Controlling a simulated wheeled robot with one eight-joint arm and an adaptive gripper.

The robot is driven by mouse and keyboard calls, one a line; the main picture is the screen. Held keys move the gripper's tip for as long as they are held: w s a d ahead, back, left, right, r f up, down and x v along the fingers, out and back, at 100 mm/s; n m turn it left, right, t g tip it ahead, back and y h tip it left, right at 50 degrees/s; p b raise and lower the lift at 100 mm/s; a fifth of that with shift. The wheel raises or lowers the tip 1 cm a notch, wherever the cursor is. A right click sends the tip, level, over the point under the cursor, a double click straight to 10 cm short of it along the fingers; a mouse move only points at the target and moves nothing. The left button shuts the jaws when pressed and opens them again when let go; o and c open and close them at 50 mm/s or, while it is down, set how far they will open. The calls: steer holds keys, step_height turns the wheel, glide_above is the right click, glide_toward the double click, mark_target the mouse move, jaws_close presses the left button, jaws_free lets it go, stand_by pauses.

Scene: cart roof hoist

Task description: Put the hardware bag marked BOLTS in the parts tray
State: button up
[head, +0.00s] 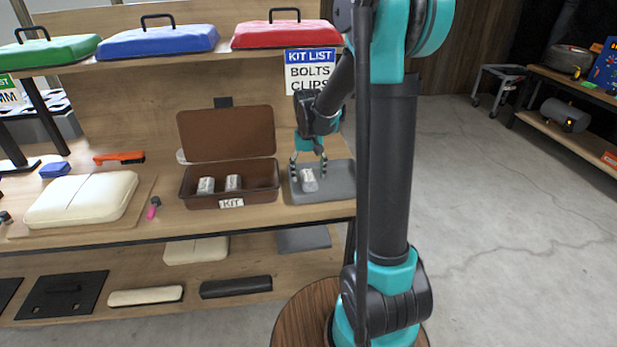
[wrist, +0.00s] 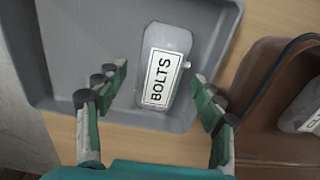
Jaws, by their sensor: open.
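The hardware bag marked BOLTS (wrist: 172,40) is a grey pouch with a white label. It lies in the grey parts tray (wrist: 85,107), near the tray's edge closest to the gripper in the wrist view. In the head view the bag (head: 309,181) shows inside the tray (head: 342,186) on the bench. My gripper (wrist: 161,82) is open, with one finger on each side of the bag and a visible gap at the left finger. The right finger is close to the bag; contact there is unclear. In the head view my gripper (head: 308,168) is just above the tray.
A brown open case marked KIT (head: 264,180) stands left of the tray and holds two pale bags. A KIT LIST sign (head: 310,72) naming BOLTS and CLIPS hangs above. A cream case (head: 82,199) and pink tool (head: 153,208) lie farther left.

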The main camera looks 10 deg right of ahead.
mark_target(309, 175)
step_height(309, 175, up, 10)
steer(key=r, duration=0.1)
steer(key=s+d+f+t, duration=0.2)
steer(key=s+f, duration=0.4)
steer(key=s, duration=0.5)
steer(key=s+d+f+t, duration=0.2)
steer(key=s+f, duration=0.5)
steer(key=s, duration=0.4)
steer(key=shift+d+f, duration=0.3)
steer(key=shift+d, duration=0.45)
